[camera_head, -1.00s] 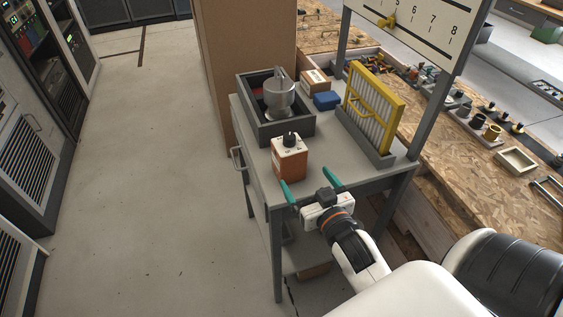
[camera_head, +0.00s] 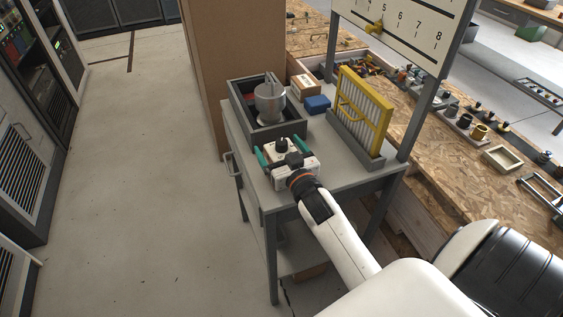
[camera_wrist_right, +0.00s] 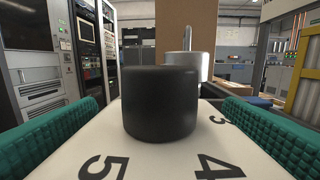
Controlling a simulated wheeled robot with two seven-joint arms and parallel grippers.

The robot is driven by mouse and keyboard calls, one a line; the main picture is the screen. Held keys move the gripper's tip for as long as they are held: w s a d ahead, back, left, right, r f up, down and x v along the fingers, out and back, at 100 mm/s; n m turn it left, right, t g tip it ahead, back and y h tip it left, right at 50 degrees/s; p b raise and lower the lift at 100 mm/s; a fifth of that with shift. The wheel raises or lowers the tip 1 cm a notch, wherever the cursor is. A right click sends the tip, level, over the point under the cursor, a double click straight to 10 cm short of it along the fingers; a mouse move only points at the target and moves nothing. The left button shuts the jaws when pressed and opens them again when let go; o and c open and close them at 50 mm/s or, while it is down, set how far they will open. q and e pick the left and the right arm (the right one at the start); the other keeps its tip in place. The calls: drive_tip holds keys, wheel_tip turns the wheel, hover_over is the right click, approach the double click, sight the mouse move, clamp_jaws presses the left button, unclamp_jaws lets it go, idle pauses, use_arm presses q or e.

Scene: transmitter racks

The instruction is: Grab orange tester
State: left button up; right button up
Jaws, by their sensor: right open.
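The orange tester (camera_head: 281,144) stands on the grey cart top. Its white face and black knob show, while its orange body is mostly hidden by my right gripper. My right gripper (camera_head: 279,150) is open, with one teal finger on each side of the tester's top. In the right wrist view the black knob (camera_wrist_right: 160,104) stands upright in the middle of the white numbered face (camera_wrist_right: 155,160), between the two green finger pads. I cannot tell whether the pads touch the tester. My left gripper is not in view.
A grey open box (camera_head: 241,114) with a metal pot (camera_head: 270,103) sits just behind the tester. A blue block (camera_head: 317,104), a small carton (camera_head: 305,87) and a yellow-framed filter (camera_head: 361,108) in a grey holder stand farther back and right.

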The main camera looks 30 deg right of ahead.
drive_tip(key=shift+w, duration=0.5)
drive_tip(key=shift+s, duration=0.1)
drive_tip(key=shift+c, duration=0.2)
drive_tip(key=c, duration=1.2)
drive_tip(key=shift+r, duration=0.1)
drive_tip(key=shift+c, duration=0.4)
